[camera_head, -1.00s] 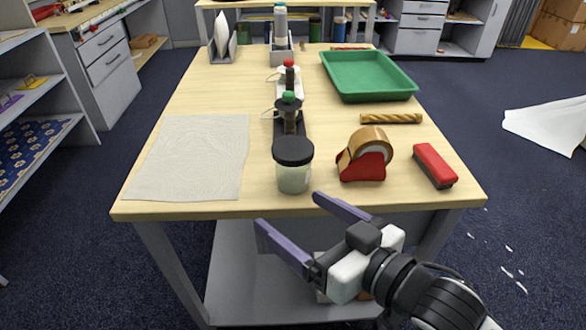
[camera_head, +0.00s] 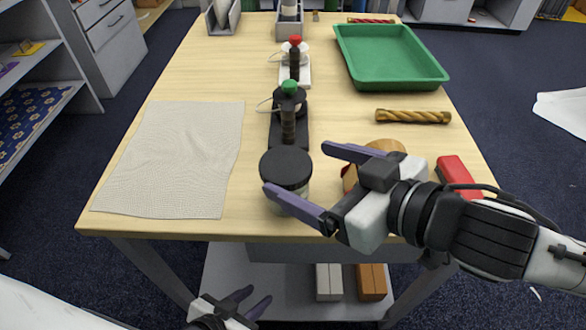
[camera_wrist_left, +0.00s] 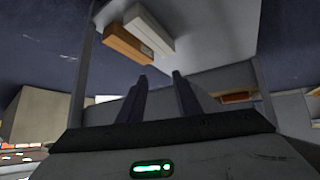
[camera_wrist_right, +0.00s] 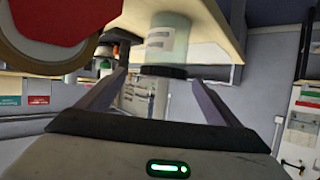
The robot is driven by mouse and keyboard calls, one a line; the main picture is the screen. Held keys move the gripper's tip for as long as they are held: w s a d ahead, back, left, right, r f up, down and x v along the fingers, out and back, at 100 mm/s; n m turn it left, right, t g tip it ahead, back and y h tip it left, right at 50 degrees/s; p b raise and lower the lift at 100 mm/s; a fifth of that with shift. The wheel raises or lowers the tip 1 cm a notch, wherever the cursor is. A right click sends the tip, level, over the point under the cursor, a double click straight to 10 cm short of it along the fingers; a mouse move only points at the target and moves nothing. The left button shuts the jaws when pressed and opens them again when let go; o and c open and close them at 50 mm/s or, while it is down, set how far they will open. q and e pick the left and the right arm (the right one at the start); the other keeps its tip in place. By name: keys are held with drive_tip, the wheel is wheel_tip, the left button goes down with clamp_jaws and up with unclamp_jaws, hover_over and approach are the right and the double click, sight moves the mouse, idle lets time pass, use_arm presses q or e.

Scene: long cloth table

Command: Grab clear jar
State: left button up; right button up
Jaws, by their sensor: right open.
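The clear jar with a black lid (camera_head: 287,166) stands upright near the front edge of the table. My right gripper (camera_head: 297,168) is open and empty, with its fingers pointing toward the jar. One finger crosses in front of the jar's lower part, and the other is on its right. In the right wrist view the jar (camera_wrist_right: 166,38) appears upside down, between the lines of the two fingers; I cannot tell whether they touch it. My left gripper (camera_head: 257,296) is open and empty, low in front of the table; its spread fingers show in the left wrist view (camera_wrist_left: 160,80).
A tape dispenser (camera_head: 391,146), partly hidden by my right gripper, and a red brush (camera_head: 457,176) are right of the jar. A black stand with a green top (camera_head: 288,122) is behind it. A cloth (camera_head: 175,160) lies left. A green tray (camera_head: 390,58) is farther back.

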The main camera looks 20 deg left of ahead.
sight(273, 160)
drive_tip(key=shift+w+a+f, duration=0.15)
drive_tip(key=shift+a+f, duration=0.05)
drive_tip(key=shift+a, duration=0.4)
drive_tip(key=shift+w+a+f, duration=0.1)
drive_tip(key=shift+a+f, duration=0.1)
drive_tip(key=shift+a, duration=0.35)
drive_tip(key=shift+x, duration=3.05)
drive_tip(key=c, duration=1.1)
